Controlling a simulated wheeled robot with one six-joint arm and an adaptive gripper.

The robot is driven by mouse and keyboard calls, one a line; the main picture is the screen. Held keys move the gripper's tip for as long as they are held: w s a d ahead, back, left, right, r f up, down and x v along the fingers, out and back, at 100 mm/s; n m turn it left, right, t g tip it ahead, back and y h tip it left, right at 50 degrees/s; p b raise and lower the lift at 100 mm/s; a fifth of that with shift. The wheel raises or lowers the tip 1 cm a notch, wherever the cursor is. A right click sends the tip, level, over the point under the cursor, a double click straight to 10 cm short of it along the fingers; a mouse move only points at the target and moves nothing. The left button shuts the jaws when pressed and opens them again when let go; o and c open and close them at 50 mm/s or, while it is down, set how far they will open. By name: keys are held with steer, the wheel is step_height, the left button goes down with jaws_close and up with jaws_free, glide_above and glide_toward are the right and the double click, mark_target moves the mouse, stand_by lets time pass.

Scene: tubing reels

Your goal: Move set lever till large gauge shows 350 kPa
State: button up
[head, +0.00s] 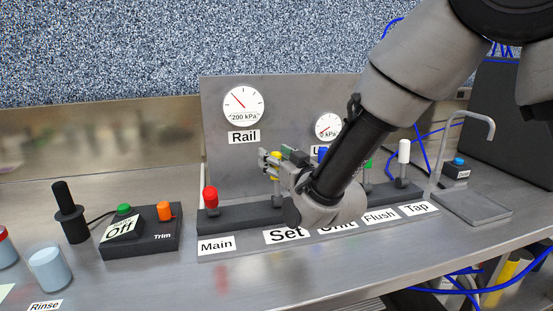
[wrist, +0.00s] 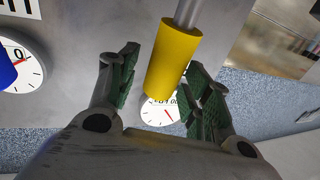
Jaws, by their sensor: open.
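The set lever has a yellow handle (head: 276,156) and stands on the black lever base above the "Set" label (head: 285,235). My gripper (head: 283,162) is open with its fingers at the yellow handle. In the wrist view the yellow handle (wrist: 174,60) lies between my two open green-padded fingers (wrist: 160,82), with a gap visible on the left; contact on the right is unclear. The large gauge (head: 243,105), labelled "Rail", has a red needle pointing to the upper left. Its face text looks like "200 kPa"; the scale numbers are too small to read.
A smaller gauge (head: 328,126) stands to the right, partly covered by my arm. A red lever (head: 210,197) is left of the set lever; blue (head: 323,155), green and white (head: 404,150) levers are to its right. A Trim box (head: 142,232) sits at left.

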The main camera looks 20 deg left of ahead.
jaws_close()
steer(key=shift+s+d+f+t+y, duration=0.1)
steer(key=shift+s+d+t+y, duration=0.15)
steer(key=shift+s, duration=0.15)
steer(key=shift+s+d+t+y, duration=0.2)
steer(key=shift+s+t+y, duration=0.05)
steer(key=shift+s, duration=0.15)
steer(key=shift+s+d+n+t+y, duration=0.4)
steer(key=shift+s+y, duration=0.15)
steer(key=shift+y, duration=0.15)
jaws_free()
